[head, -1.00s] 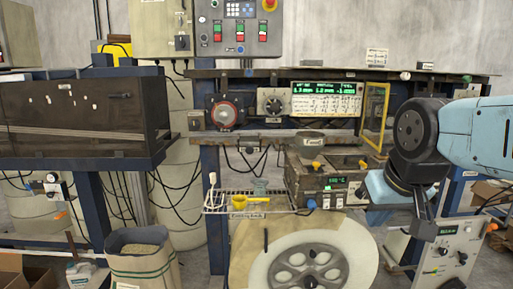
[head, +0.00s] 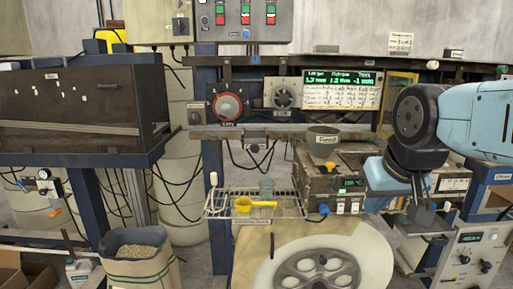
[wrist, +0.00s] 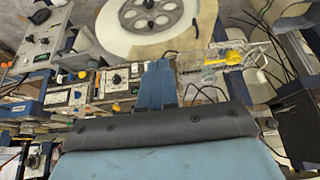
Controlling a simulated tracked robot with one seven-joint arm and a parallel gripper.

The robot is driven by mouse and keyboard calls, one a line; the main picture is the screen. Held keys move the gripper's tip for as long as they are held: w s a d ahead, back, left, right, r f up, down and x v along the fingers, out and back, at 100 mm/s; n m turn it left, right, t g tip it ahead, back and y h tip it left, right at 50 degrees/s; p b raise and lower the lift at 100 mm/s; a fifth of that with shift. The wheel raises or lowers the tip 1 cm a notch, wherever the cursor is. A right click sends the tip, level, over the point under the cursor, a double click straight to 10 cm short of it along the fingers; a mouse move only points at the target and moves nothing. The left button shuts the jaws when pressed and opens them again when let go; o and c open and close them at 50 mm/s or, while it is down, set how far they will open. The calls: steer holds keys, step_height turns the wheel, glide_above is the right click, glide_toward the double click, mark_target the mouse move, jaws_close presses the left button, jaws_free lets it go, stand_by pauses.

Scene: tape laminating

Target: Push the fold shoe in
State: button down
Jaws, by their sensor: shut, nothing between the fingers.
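My gripper (head: 424,215) hangs at the right in the head view, below the dark wrist of my blue arm, its fingers shut and empty. In the wrist view its blue fingers (wrist: 156,82) lie side by side. I cannot surely pick out the fold shoe in either view. The machine's metal box with yellow knobs and a green readout (head: 328,184) stands left of my gripper, with a round cup marked Feed (head: 324,140) on top. My gripper appears apart from the box.
A large reel (head: 320,268) sits low in front of the machine. A wire rack (head: 290,209) holds a yellow scoop (head: 254,204). Dials and a green display (head: 342,76) are above. A dark cabinet (head: 80,108) and a pellet sack (head: 138,256) stand left; a grey instrument box (head: 466,258) stands right.

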steer(key=shift+a, duration=0.1)
steer(key=n+y, duration=0.4)
steer(key=n, duration=1.2)
glide_toward(256, 148)
steer(key=s, duration=0.7)
steer(key=shift+t, duration=0.3)
steer(key=shift+w+a+f, duration=0.6)
steer(key=shift+w+f, duration=0.65)
steer(key=shift+w, duration=0.25)
steer(key=shift+w+a+f, duration=0.6)
steer(key=shift+w+f, duration=0.65)
steer(key=shift+w, duration=0.3)
steer(key=shift+w+a+f, duration=0.6)
steer(key=shift+w+f, duration=0.65)
steer(key=shift+w, duration=0.25)
